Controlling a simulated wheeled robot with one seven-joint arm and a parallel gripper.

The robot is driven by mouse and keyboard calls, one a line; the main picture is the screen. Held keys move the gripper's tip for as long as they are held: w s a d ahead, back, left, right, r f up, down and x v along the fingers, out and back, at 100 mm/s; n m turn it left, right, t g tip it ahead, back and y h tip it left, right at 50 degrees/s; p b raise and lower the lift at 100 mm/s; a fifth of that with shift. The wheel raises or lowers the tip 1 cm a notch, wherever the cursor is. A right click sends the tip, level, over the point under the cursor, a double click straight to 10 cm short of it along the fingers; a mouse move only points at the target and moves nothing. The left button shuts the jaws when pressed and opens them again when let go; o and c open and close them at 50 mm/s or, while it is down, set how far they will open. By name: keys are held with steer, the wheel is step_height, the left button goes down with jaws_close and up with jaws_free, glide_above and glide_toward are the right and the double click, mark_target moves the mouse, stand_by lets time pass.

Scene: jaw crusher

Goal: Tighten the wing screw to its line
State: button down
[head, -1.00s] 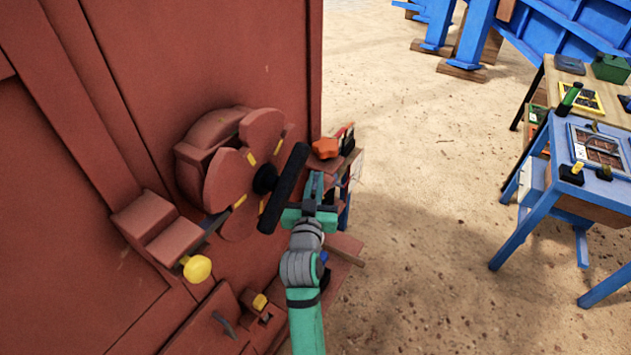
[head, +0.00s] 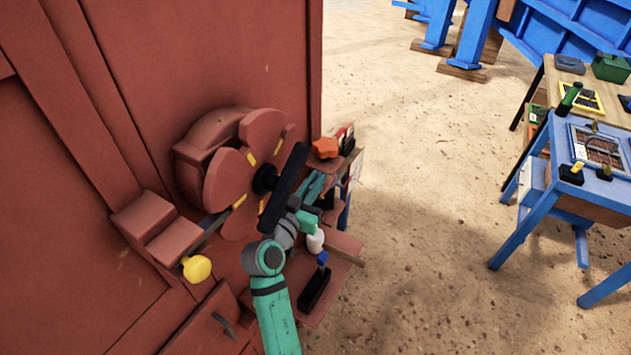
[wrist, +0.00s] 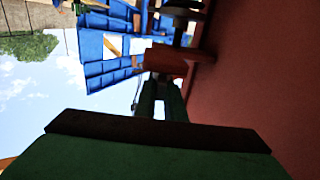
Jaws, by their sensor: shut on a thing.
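My gripper (head: 318,184) is in the head view, partly behind the black bar on the red lobed wheel. Its fingers point up and to the right, below the orange star knob. In the wrist view my fingers (wrist: 163,98) are close together and reach to a small red-brown piece (wrist: 166,60). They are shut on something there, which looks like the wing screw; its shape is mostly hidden. I cannot make out its line in either view.
The lobed wheel (head: 248,165) with its black bar (head: 284,188) stands close left of my gripper. The orange star knob (head: 325,148) is just above. A yellow knob (head: 196,268) is lower left. A blue table (head: 560,190) stands right, across open sandy ground.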

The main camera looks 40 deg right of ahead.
steer(key=shift+m+g+h, duration=0.9)
steer(key=shift+m+g, duration=0.9)
steer(key=shift+g, duration=0.9)
steer(key=c, duration=1.8)
jaws_free()
steer(key=shift+c, duration=0.2)
steer(key=shift+t, duration=0.3)
